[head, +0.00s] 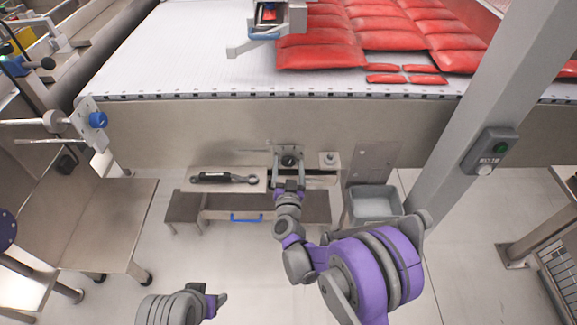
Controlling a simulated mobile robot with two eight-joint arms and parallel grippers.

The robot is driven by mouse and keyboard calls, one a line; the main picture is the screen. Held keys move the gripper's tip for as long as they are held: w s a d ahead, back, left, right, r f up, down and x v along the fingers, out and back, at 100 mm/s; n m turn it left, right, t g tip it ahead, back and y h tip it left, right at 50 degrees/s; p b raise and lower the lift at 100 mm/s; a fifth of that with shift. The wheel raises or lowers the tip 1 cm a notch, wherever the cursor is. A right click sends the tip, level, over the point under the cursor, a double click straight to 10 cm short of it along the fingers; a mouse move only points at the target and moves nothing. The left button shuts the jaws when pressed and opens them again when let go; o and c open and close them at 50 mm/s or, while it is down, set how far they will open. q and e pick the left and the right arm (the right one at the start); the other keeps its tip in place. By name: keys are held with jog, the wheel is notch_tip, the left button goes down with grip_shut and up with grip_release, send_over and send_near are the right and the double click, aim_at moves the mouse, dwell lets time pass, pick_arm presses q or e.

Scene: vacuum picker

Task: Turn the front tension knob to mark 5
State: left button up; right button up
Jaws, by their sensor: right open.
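The front tension knob (289,160) is a dark round knob on the front side panel of the conveyor, at the middle of the head view. My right gripper (289,166) is open, with its two fingers on either side of the knob. Whether the fingers touch it cannot be told. The mark scale and pointer around the knob are too small to read. My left gripper (220,299) is low in the view, away from the panel, and its jaws do not show clearly.
A grey bin (372,204) stands to the right. A grey post with a switch box (489,151) rises at right. Red packs (318,50) lie on the white conveyor belt (180,65) above. A blue knob (98,119) is at left.

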grip_shut()
jog(key=shift+m, duration=0.3)
jog(key=m, duration=0.4)
jog(key=shift+m+b, duration=0.3)
jog(key=shift+b, duration=0.1)
jog(key=shift+m, duration=2.3)
grip_release()
